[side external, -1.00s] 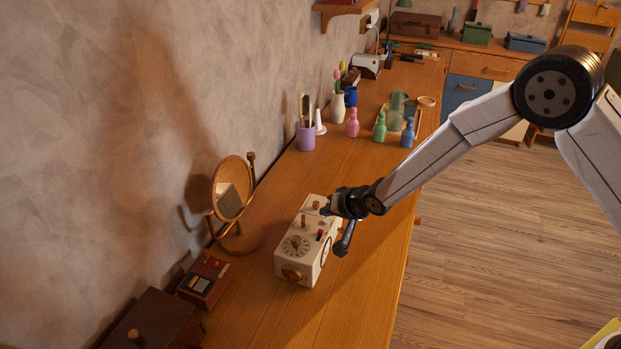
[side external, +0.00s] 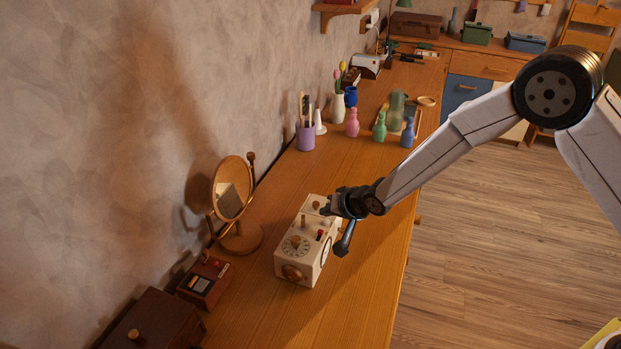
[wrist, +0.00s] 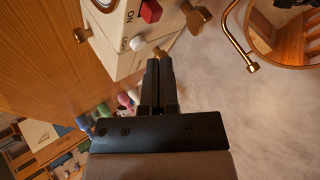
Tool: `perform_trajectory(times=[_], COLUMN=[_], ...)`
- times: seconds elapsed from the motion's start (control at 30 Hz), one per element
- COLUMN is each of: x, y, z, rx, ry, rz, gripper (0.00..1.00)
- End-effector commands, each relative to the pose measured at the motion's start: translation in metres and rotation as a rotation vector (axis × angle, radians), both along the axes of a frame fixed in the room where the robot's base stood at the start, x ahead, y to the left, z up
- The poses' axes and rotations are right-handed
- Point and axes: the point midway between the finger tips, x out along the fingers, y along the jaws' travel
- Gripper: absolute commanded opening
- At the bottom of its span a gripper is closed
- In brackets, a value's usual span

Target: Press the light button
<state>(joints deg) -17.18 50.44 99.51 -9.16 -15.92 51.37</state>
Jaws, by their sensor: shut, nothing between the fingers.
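A cream control box (side external: 291,258) stands on the wooden counter, with a dial, knobs and a small red button (side external: 320,235). I cannot tell which control is the light button. My gripper (wrist: 160,60) is shut and empty; its tips are close to a small brass piece (wrist: 161,52) by the box, and contact is unclear. In the side view my gripper (side external: 325,208) is over the box's far end.
A round mirror (side external: 232,203) stands left of the box, and shows in the wrist view (wrist: 285,35). A dark red box (side external: 205,285) and a brown chest (side external: 150,325) are at lower left. Bottles and a purple cup (side external: 306,137) stand farther back. Counter between is clear.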

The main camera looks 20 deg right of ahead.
Motion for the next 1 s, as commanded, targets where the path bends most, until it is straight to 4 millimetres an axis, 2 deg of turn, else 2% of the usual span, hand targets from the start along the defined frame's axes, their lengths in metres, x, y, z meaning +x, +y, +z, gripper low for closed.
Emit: perform_trajectory(times=[0.4,1.0], x=[0.0,0.0], y=[0.0001,0.0001], z=[-0.0081,-0.0099], rx=[0.001,0.0], ry=[0.0,0.0], rz=[-0.001,0.0], gripper=[0.0,0.0])
